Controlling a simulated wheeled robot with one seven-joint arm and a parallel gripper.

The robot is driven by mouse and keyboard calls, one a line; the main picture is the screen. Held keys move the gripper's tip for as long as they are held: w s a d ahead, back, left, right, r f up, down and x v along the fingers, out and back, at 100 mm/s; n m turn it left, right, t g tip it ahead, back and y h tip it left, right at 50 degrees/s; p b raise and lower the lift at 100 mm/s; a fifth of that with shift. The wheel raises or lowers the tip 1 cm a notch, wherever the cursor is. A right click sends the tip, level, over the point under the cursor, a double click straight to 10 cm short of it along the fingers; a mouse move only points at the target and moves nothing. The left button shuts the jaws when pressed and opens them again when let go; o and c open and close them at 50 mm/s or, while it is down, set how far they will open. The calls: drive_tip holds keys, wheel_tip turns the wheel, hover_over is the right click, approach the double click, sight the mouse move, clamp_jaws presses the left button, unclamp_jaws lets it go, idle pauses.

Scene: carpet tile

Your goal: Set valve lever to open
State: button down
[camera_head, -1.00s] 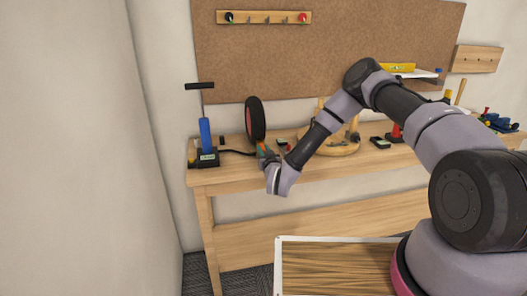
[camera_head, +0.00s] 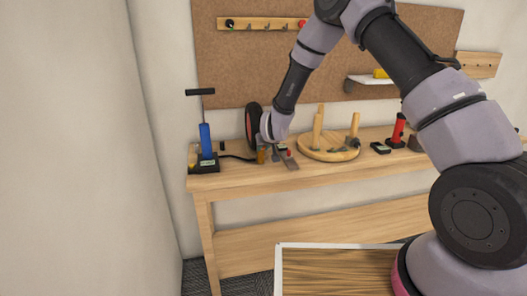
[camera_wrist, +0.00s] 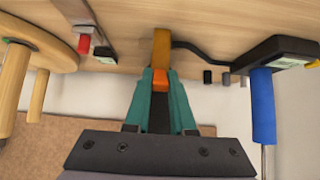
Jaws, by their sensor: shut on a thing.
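A small brass-coloured valve body (camera_wrist: 161,45) stands on the workbench at the end of a black hose; in the head view its brass part (camera_head: 261,156) shows just below my gripper. An orange lever end (camera_wrist: 160,79) sits between the teal fingers of my gripper (camera_wrist: 158,84), which is shut on it. In the head view my wrist hides the lever.
A blue pump (camera_head: 205,140) stands left of the valve, joined by the hose (camera_wrist: 200,48). A wheel (camera_head: 252,122) is close behind my wrist. A flat tool (camera_head: 287,160) and a round wooden stand (camera_head: 328,150) lie to the right.

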drive_tip(key=shift+w+a+r+g, duration=0.25)
drive_tip(key=shift+r+g, duration=0.15)
drive_tip(key=shift+g, duration=0.4)
drive_tip(key=shift+w+g+h, duration=0.15)
drive_tip(key=shift+g+h, duration=0.25)
drive_tip(key=shift+g, duration=0.1)
drive_tip(key=shift+d+r+g, duration=0.1)
drive_tip(key=shift+g, duration=0.3)
drive_tip(key=c, duration=0.8)
unclamp_jaws()
drive_tip(key=shift+o, duration=0.2)
drive_tip(key=v, duration=1)
drive_tip(key=shift+r, duration=0.3)
